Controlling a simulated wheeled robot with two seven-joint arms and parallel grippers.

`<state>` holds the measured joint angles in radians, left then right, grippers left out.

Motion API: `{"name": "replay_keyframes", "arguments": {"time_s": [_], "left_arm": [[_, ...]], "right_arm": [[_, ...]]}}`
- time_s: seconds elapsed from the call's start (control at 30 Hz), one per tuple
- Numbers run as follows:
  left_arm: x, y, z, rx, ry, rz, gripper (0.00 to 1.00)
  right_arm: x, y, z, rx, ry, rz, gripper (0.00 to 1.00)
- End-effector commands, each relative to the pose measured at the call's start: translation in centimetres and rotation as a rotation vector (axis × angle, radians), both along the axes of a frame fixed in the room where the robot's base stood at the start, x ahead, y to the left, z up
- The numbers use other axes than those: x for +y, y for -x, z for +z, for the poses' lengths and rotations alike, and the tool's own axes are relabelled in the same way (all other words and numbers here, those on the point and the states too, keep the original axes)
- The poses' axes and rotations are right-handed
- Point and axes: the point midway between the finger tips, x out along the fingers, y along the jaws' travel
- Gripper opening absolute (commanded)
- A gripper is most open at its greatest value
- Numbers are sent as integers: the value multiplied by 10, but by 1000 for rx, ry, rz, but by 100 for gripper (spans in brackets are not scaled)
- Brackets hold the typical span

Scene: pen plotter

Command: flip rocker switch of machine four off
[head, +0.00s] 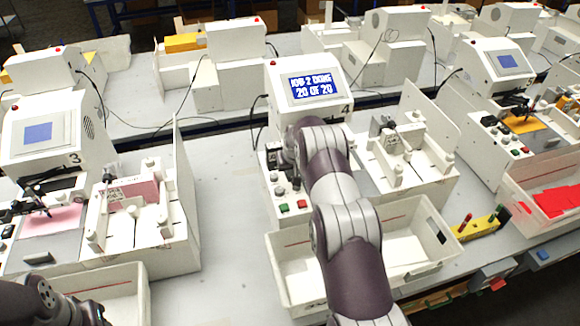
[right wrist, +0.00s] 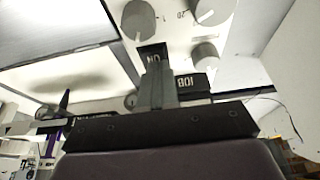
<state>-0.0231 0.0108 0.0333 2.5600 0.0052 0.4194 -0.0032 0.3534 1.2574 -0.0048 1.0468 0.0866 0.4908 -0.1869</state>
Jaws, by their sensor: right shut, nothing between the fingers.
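Machine four (head: 318,62) stands in the middle of the head view, its blue screen reading "JOB 2 DONE 20 OF 20". My right arm covers much of its front. My right gripper (head: 284,160) is at the control panel left of the arm, largely hidden there. The rocker switch cannot be made out, and contact cannot be told. My left gripper is out of view; only dark left arm parts show at lower left.
A green button (head: 284,207) and a red button (head: 302,204) sit low on the panel. A white bin (head: 290,245) stands in front. Machine three (head: 50,125) is to the left, with bare bench (head: 228,200) between. A yellow holder (head: 484,224) is to the right.

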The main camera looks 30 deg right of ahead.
Motion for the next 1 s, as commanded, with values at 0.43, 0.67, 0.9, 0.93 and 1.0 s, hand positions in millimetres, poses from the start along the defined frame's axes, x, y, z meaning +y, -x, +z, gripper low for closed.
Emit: {"name": "replay_keyframes", "arguments": {"time_s": [0.43,0.67,0.9,0.93,1.0], "left_arm": [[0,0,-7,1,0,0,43],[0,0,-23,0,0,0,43],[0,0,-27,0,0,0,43],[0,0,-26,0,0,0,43],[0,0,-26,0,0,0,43]], "right_arm": [[10,13,71,0,1,3,0],[13,28,115,-2,1,3,0],[15,34,134,-1,1,3,0],[15,34,134,-1,1,3,0],[15,34,135,-1,1,3,0]]}}
